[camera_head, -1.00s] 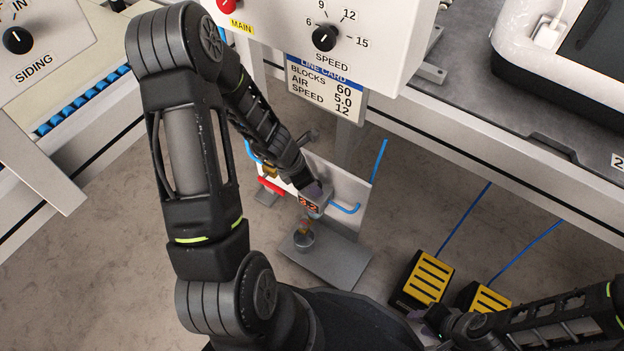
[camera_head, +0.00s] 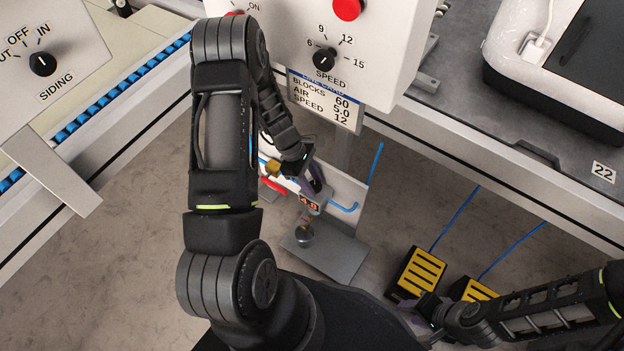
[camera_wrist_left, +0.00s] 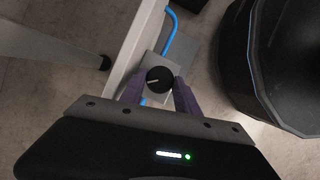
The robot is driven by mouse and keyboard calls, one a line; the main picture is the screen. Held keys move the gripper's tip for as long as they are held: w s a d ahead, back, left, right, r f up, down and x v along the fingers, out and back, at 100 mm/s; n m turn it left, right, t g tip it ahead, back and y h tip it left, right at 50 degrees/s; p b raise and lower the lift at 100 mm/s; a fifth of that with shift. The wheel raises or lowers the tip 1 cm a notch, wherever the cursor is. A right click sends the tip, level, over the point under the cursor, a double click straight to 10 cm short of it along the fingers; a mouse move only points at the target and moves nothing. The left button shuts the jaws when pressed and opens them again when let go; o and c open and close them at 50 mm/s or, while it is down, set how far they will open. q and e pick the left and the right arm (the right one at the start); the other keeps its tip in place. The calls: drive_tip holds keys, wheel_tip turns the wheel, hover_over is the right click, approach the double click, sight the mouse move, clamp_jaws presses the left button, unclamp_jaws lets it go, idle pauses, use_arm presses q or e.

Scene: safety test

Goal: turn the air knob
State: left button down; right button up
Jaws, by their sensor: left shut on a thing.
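The black air knob (camera_wrist_left: 158,80) sits on top of a small grey unit in the left wrist view. The purple fingers of my left gripper (camera_wrist_left: 158,92) are on both sides of it, shut on it. In the head view my left gripper (camera_head: 312,183) reaches down to this unit, whose small red-digit display (camera_head: 309,201) seems to read 4.8. The knob itself is mostly hidden there. The line card (camera_head: 328,100) gives AIR 5.0. My right gripper (camera_head: 424,312) is low at the right by the pedals; its jaws are too small to judge.
A white control box with a speed knob (camera_head: 325,60) and a red button (camera_head: 348,8) hangs above. A siding knob (camera_head: 42,64) is at the upper left. A red handle (camera_head: 273,186) is beside the unit. Yellow-black pedals (camera_head: 421,273) stand on the floor.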

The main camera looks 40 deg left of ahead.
use_arm(q)
drive_tip(key=shift+m, duration=0.4)
drive_tip(key=c, duration=0.9)
unclamp_jaws()
drive_tip(key=shift+w, duration=0.1)
drive_tip(key=shift+r, duration=0.1)
